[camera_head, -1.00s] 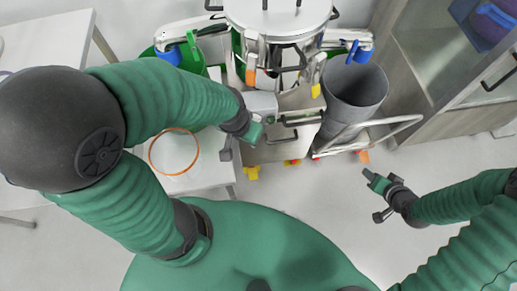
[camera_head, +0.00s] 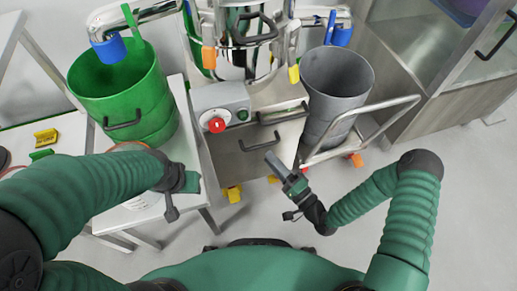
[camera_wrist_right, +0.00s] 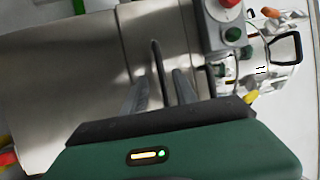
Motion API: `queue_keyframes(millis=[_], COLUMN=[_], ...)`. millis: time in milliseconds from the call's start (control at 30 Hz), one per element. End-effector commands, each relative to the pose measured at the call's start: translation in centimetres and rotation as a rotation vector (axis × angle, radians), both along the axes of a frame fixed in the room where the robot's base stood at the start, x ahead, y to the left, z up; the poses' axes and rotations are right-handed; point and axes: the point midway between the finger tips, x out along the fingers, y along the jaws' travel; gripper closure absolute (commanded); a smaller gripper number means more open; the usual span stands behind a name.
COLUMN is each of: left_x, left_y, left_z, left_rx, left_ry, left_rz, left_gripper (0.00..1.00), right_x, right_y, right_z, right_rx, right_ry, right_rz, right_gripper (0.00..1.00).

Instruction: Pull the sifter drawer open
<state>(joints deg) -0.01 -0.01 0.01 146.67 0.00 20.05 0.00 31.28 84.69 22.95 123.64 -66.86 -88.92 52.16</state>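The sifter is the steel machine (camera_head: 240,62) at the top centre of the head view. Below its grey control box is a pale steel front with two dark bar handles, a lower one (camera_head: 260,143) and an upper one (camera_head: 283,112). My right gripper (camera_head: 271,158) is just below the lower handle. In the right wrist view its two grey fingers (camera_wrist_right: 162,88) are apart, with a dark handle (camera_wrist_right: 155,62) ahead of and between them; contact cannot be told. My left gripper (camera_head: 184,194) is over the small table, its fingers unclear.
A control box (camera_head: 228,104) with red and green buttons sits above the handles. A grey bin (camera_head: 335,85) in a metal-railed cart stands right, a green bucket (camera_head: 125,95) left. A cabinet (camera_head: 440,75) is at far right. Open floor lies at lower right.

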Motion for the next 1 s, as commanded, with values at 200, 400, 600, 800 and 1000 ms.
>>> queue_keyframes(millis=[200, 400, 600, 800, 1000], left_x=[0.0, 0.0, 0.0, 0.0, 0.0], left_y=[0.0, 0.0, 0.0, 0.0, 0.0], left_z=[-1.8, -2.1, -2.0, -2.0, -2.0], left_rx=[0.0, 0.0, 0.0, 0.0, 0.0], left_ry=[0.001, 0.001, 0.001, 0.001, 0.0], left_rz=[0.0, 0.0, 0.0, 0.0, 0.0], left_gripper=[0.61, 0.61, 0.61, 0.61, 0.61], right_x=[3.6, 4.8, 4.8, 4.8, 4.8], right_y=[3.2, 4.2, 4.2, 4.2, 4.2], right_z=[0.6, 1.1, 1.1, 1.1, 1.0], right_rx=[-0.001, -0.001, -0.001, -0.001, -0.001], right_ry=[-0.003, -0.001, 0.0, 0.0, 0.002], right_rz=[0.002, 0.001, 0.0, 0.0, 0.0], right_gripper=[0.66, 0.66, 0.66, 0.89, 1.0])
